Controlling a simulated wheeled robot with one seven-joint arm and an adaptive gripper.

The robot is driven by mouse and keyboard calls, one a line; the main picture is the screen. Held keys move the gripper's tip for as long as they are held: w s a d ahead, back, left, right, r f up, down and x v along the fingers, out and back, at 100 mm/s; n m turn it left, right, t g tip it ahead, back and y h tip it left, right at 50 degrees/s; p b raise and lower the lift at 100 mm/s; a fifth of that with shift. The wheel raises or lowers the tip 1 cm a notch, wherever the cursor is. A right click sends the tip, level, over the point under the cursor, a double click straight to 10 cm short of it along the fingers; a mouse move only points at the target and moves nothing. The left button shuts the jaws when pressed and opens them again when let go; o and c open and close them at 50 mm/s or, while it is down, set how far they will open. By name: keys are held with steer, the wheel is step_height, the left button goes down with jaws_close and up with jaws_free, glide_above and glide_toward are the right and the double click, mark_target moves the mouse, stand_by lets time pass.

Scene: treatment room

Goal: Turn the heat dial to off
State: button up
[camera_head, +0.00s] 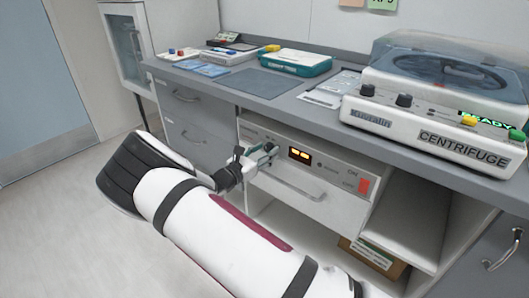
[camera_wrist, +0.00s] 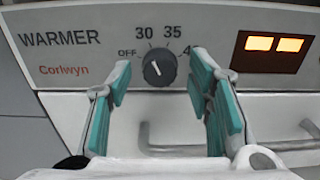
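The heat dial (camera_wrist: 160,67) is a round black knob with a white pointer mark on the front of the warmer (camera_wrist: 80,75). OFF is printed at its left, 30 and 35 above, and a label starting with 4 at right, partly covered by a finger. The exact pointer setting is hard to read. My gripper (camera_wrist: 161,72) is open, its teal-padded fingers to either side of the dial in the picture; contact is not visible. In the head view my gripper (camera_head: 262,157) is at the warmer front and hides the dial.
The warmer has a lit orange display (camera_wrist: 274,44) right of the dial and a drawer handle (camera_wrist: 165,150) below. A red switch (camera_head: 364,185) is at its right. Above, the counter (camera_head: 320,118) overhangs slightly and carries a centrifuge (camera_head: 400,118). Open floor (camera_head: 60,220) is at left.

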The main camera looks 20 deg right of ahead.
jaws_close()
steer(key=shift+n, duration=0.3)
steer(key=n+p, duration=0.2)
steer(key=n, duration=0.1)
steer(key=shift+n, duration=0.3)
steer(key=shift+n+p, duration=0.7)
steer(key=shift+n, duration=1.6)
steer(key=shift+o, duration=1.1)
jaws_free()
